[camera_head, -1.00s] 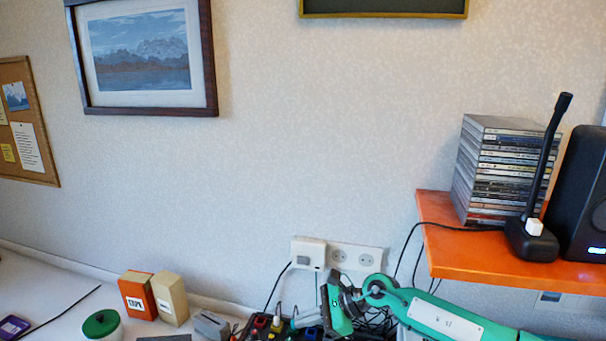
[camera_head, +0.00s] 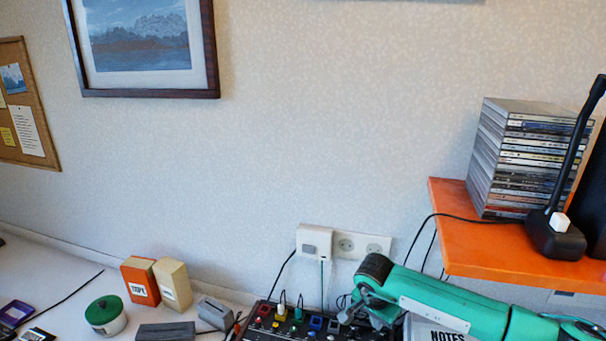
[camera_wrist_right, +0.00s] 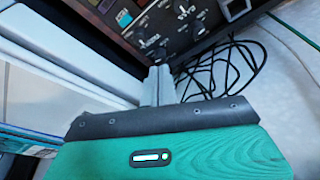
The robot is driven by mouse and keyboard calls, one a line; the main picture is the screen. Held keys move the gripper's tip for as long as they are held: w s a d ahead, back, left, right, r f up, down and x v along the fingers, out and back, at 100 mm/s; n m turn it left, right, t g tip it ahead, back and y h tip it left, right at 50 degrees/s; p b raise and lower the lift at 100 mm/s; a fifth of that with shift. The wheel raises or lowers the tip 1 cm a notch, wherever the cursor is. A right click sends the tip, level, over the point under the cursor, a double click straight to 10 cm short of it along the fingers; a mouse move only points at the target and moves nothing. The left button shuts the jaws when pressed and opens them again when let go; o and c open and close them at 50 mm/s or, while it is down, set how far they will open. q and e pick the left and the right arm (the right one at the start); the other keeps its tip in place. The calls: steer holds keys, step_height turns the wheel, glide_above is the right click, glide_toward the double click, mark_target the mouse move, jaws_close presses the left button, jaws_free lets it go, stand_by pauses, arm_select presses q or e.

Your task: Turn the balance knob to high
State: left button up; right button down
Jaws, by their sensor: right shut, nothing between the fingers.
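A dark control panel (camera_head: 268,323) with coloured sockets, plugs and small knobs lies on the desk at the bottom of the head view, cut off by the lower edge. Its corner (camera_wrist_right: 130,22) shows at the top of the right wrist view, with black knobs (camera_wrist_right: 198,28) and white lettering too small to read. I cannot tell which knob is the balance knob. My right gripper's closed fingers (camera_wrist_right: 160,84) reach toward the panel's edge, holding nothing; I cannot tell whether they touch it. In the head view its hand (camera_head: 352,312) is at the panel's right side.
Loose black cables (camera_wrist_right: 222,70) lie beside the panel. An orange shelf (camera_head: 490,252) with a disc stack (camera_head: 515,165) overhangs at right. Small boxes (camera_head: 140,283) and a green-lidded jar (camera_head: 105,315) stand at left.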

mark_target(380, 336)
step_height(380, 336, down, 5)
steer(key=shift+r+b, duration=0.1)
steer(key=shift+b, duration=1.05)
steer(key=shift+f+b, duration=0.4)
steer(key=shift+f, duration=0.1)
arm_select(q)
steer(key=w, duration=0.1)
steer(key=w+f, duration=0.1)
steer(key=w, duration=0.2)
steer(key=shift+w+d+f, duration=0.15)
steer(key=shift+d+f, duration=0.15)
arm_select(e)
steer(key=shift+f, duration=0.1)
arm_select(q)
steer(key=shift+f+b, duration=0.25)
steer(key=shift+b, duration=0.1)
arm_select(e)
steer(key=shift+w+d, duration=0.2)
arm_select(q)
steer(key=shift+w+r, duration=0.1)
steer(key=shift+w, duration=0.05)
